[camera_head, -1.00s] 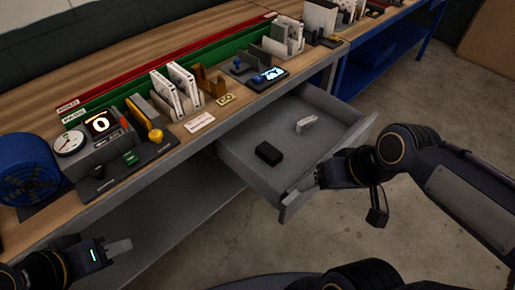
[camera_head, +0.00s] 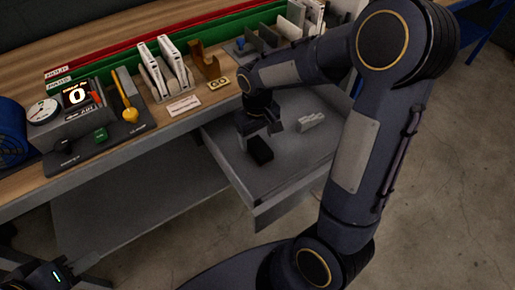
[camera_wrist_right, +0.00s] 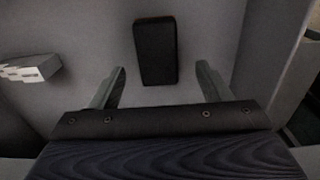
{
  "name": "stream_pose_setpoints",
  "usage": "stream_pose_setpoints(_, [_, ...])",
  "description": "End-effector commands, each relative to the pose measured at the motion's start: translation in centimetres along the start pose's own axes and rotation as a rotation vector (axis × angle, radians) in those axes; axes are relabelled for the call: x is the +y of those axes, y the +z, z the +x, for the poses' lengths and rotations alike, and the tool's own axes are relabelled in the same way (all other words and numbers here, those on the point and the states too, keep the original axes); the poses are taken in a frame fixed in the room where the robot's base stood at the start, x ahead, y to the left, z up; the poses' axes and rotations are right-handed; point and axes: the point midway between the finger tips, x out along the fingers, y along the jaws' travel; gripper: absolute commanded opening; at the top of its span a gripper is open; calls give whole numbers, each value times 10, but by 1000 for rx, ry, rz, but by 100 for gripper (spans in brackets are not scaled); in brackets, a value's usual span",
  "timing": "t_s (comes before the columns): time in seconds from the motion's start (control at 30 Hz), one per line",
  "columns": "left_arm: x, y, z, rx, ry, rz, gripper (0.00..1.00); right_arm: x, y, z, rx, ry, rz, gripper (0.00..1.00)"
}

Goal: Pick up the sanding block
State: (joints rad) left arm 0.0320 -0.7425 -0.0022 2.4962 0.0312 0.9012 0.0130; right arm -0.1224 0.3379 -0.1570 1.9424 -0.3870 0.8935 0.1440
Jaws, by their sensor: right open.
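The sanding block, a small dark block (camera_head: 260,152), lies in the open grey drawer (camera_head: 225,150). The wrist view shows it too, as a black rectangle (camera_wrist_right: 155,45) on the drawer floor. My right gripper (camera_head: 261,131) is over the drawer, close to the block. In the right wrist view its two fingers (camera_wrist_right: 161,68) are apart, one on each side of the block's near end, with nothing between them touching. My left gripper (camera_head: 75,268) is at the lower left, away from the drawer; its jaws are not clear.
A pale ridged object (camera_head: 311,121) lies in the drawer right of the block; it shows at the left in the wrist view (camera_wrist_right: 32,68). The drawer walls surround both.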

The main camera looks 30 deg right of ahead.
Motion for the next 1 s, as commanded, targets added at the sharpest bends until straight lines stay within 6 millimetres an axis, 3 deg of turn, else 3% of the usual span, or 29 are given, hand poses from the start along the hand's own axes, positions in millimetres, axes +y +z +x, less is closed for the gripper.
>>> stream_pose_setpoints(0.3, [-1,2,3,0,0,0,36,2,5,43,-3,0,1,71])
stream_pose_setpoints(0.57, [-1,2,3,0,0,0,36,2,4,45,0,0,1,71])
stream_pose_setpoints(0.93, [-1,2,3,0,0,0,36,2,4,44,0,-1,1,24])
stream_pose_setpoints(1.0, [-1,2,3,0,0,0,36,2,4,44,0,-1,1,20])
